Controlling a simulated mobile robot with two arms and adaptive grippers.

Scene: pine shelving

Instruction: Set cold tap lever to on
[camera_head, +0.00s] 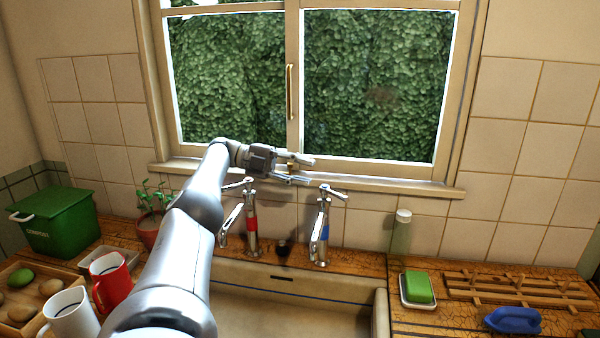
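The cold tap (321,228) is a chrome tap with a blue band, standing behind the sink on the right. Its lever (334,192) sits on top, tilted toward the right. The hot tap (252,232), with a red band, stands to its left. My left gripper (311,171) is open and empty, its fingers pointing right. In the picture it is just above and left of the cold tap lever, with a small gap between them. My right gripper is out of view.
The sink (370,302) lies below the taps. A window (291,165) and its sill are behind. A potted plant (149,231), green bin (60,222) and mugs (107,282) stand left. A clear bottle (401,236), green soap (418,287) and wooden rack (520,290) are right.

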